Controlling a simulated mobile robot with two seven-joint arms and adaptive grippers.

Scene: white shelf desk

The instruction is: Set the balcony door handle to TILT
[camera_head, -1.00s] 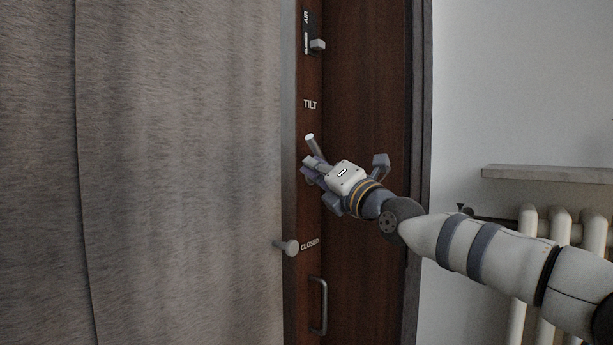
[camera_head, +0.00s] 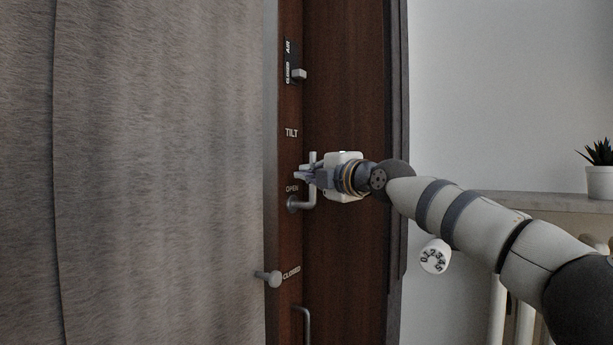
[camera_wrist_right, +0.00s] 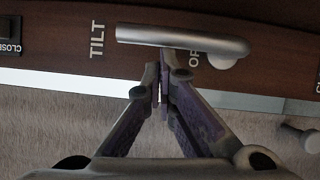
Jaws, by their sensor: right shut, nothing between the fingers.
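The grey balcony door handle (camera_head: 313,160) is on the dark wooden door frame. Its pivot (camera_head: 293,203) is by the OPEN label, and its bar stands about upright, free end up toward the TILT label (camera_head: 291,133). In the right wrist view the bar (camera_wrist_right: 175,37) runs from the pivot beside the partly hidden OPEN label toward TILT. My right gripper (camera_head: 303,175) is shut and empty at the bar's left side. In the wrist view its fingertips (camera_wrist_right: 160,70) are close to the bar's edge; I cannot tell if they touch. My left gripper is not in view.
A round grey knob (camera_head: 270,279) sits by the CLOSED label (camera_head: 291,272). A small slider (camera_head: 299,74) is above and a pull handle (camera_head: 305,322) below. A grey curtain (camera_head: 160,180) fills the left. A thermostat knob (camera_head: 435,257), sill (camera_head: 540,203) and potted plant (camera_head: 600,180) are right.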

